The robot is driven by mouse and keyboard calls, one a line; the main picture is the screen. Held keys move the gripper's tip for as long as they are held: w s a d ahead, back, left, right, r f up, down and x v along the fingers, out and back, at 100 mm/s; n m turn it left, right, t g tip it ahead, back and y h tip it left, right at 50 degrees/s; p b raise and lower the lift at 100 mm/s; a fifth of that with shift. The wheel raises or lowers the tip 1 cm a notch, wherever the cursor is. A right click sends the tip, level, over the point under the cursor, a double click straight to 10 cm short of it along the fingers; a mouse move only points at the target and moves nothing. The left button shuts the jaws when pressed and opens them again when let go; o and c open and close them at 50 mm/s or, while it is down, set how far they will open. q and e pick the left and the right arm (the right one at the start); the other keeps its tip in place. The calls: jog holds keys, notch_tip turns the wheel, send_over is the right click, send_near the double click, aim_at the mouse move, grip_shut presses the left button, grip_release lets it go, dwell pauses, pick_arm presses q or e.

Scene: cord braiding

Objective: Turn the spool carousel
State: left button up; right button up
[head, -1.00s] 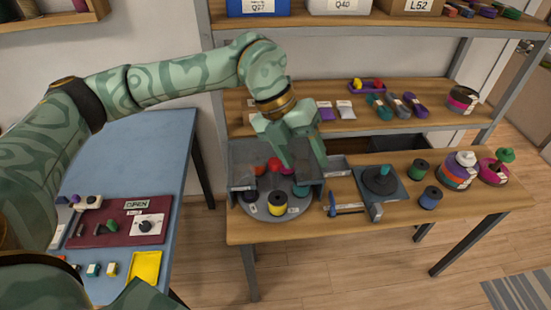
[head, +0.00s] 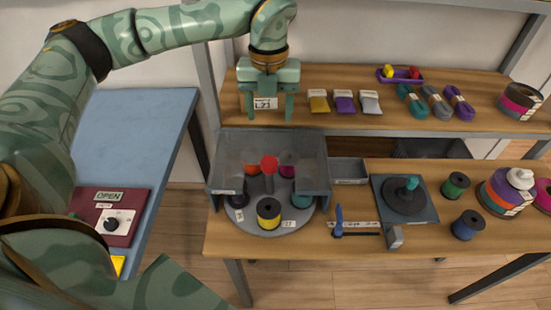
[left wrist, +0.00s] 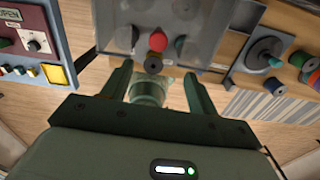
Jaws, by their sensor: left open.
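The spool carousel (head: 250,225) is a round grey turntable on the table, with a red-topped knob (head: 269,163) at its middle. Spools stand around it: a yellow one (head: 268,212) at the front, black, orange, magenta and teal ones around the sides. A see-through grey guard (head: 318,178) covers much of it. My left gripper (head: 269,116) is open and empty, fingers down, higher than the knob and apart from it in the head view. In the left wrist view the red knob (left wrist: 158,41) shows beyond the open fingers (left wrist: 157,72). My right gripper is not in view.
A shelf (head: 330,122) with packets and cord bundles is behind. A panel marked OPEN (head: 108,212) is at left.

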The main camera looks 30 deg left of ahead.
aim_at(269, 161)
pick_arm(q)
jog(key=f+b, duration=0.1)
jog(key=f, duration=0.4)
jog(key=f+b, duration=0.1)
jog(key=f, duration=0.4)
jog(key=f+b, duration=0.1)
jog(key=f, duration=0.4)
jog(key=shift+s+f, duration=0.1)
jog(key=shift+s, duration=0.15)
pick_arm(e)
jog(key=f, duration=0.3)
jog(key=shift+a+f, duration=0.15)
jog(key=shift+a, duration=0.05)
pick_arm(q)
grip_shut()
